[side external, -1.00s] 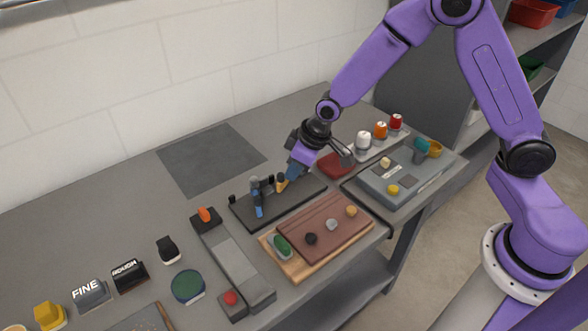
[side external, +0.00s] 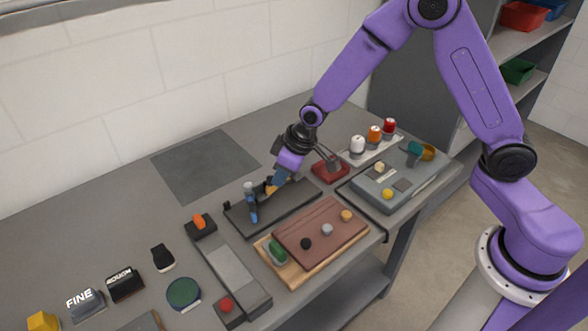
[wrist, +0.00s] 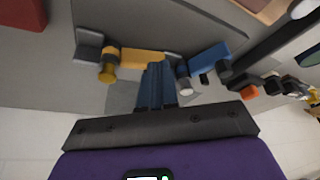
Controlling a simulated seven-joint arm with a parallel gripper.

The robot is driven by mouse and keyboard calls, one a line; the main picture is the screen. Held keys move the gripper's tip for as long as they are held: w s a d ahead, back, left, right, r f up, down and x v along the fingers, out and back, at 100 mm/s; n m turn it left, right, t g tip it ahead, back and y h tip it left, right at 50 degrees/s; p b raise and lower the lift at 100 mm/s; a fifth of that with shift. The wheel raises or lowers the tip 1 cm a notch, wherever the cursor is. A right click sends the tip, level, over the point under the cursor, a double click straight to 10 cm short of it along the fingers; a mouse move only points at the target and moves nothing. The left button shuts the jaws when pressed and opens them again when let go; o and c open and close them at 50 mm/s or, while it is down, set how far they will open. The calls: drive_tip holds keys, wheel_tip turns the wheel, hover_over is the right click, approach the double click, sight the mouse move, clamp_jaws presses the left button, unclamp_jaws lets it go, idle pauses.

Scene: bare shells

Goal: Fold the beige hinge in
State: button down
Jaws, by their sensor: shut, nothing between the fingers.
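The beige hinge (wrist: 142,58) shows in the wrist view as a flat beige bar running right from a grey bracket (wrist: 88,46), with a yellowish knob (wrist: 108,72) at that end. In the side view only a small part of it (side external: 270,189) shows on the black base plate (side external: 285,207). My gripper (wrist: 155,72) is shut and empty. Its blue fingertips are at the bar's free end; I cannot tell if they touch. In the side view my gripper (side external: 275,184) partly hides the bar. A blue hinge (wrist: 208,60) lies to the right in the wrist view.
A brown board (side external: 320,232) with several knobs lies in front of the base plate. A red block (side external: 330,170) and a grey box (side external: 375,195) are to the right. A long grey slider track (side external: 230,270) is to the left. The dark mat (side external: 205,165) behind is clear.

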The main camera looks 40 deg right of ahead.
sight(295, 204)
drive_tip(key=s, duration=0.1)
drive_tip(key=s+d, duration=0.1)
drive_tip(key=s, duration=0.1)
drive_tip(key=shift+s+d, duration=0.15)
drive_tip(key=shift+s, duration=0.15)
drive_tip(key=a+v, duration=0.1)
drive_tip(key=v, duration=0.8)
drive_tip(key=s+d+r+n+g, duration=0.1)
drive_tip(key=s+d+n, duration=0.1)
drive_tip(key=s, duration=0.6)
drive_tip(key=s+d+r+n+g+h, duration=0.1)
drive_tip(key=s+d, duration=0.3)
drive_tip(key=s, duration=0.4)
drive_tip(key=s+d+r+n+g+h, duration=0.1)
drive_tip(key=s+d+r+n, duration=0.1)
drive_tip(key=s, duration=0.7)
drive_tip(key=shift+d+r+n, duration=0.25)
drive_tip(key=shift+d+n, duration=0.15)
drive_tip(key=shift+d, duration=0.35)
